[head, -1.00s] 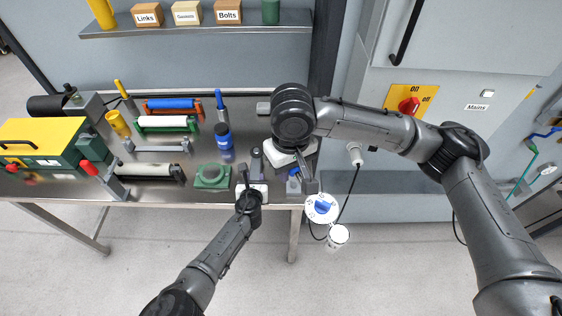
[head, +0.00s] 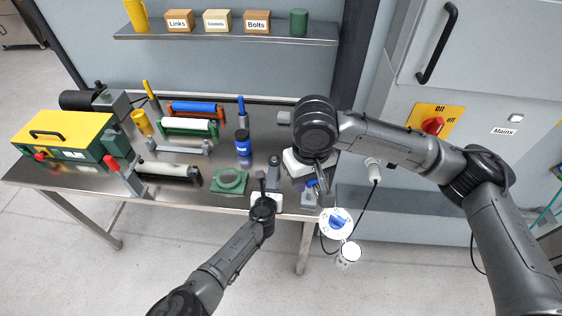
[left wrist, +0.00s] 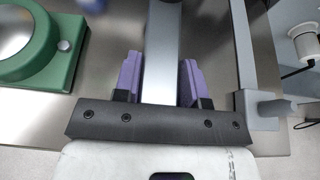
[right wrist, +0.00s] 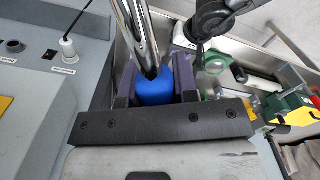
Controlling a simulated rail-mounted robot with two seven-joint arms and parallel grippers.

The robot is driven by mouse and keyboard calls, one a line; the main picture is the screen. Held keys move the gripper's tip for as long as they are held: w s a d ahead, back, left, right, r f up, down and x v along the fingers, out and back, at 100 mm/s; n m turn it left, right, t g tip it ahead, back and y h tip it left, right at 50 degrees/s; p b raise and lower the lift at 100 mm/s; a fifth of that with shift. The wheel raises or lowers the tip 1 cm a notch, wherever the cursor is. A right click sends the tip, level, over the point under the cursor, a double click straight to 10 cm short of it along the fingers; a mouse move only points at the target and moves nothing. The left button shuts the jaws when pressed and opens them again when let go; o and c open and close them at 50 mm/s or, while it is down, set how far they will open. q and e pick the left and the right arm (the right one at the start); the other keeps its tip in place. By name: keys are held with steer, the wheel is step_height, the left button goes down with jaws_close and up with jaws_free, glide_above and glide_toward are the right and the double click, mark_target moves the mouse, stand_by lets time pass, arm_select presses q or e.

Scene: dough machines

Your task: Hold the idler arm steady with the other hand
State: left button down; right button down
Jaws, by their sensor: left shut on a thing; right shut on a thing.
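A grey metal bar that looks like the idler arm (left wrist: 163,55) runs between the purple fingers of my left gripper (left wrist: 162,80) in the left wrist view. That gripper is shut on it. In the head view my left gripper (head: 264,194) is low at the bench's front edge, in front of the grey upright piece (head: 274,166). My right gripper (right wrist: 157,82) is shut on a blue grip (right wrist: 155,88) in the right wrist view. In the head view the right arm's wrist (head: 315,125) hides much of this spot.
A green round-topped block (head: 230,181) sits left of my left gripper. A white-blue dial (head: 336,223) is off the front edge. The mains cabinet (head: 440,75) is at right.

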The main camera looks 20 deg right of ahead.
steer(key=w+d+m, duration=0.4)
steer(key=w+m, duration=0.2)
steer(key=w, duration=0.1)
steer(key=w+d+m, duration=0.3)
steer(key=w+m, duration=0.2)
steer(key=w, duration=0.2)
steer(key=w+d+f+m, duration=0.2)
steer(key=d+f+m, duration=0.3)
steer(key=f+m, duration=0.1)
steer(key=w+d+f+m, duration=0.3)
steer(key=d+f+m, duration=0.3)
steer(key=f, duration=0.3)
steer(key=shift+f+y, duration=0.15)
steer(key=shift+y, duration=0.25)
steer(key=shift+f, duration=0.15)
steer(key=shift+f, duration=0.45)
steer(key=shift+f, duration=1)
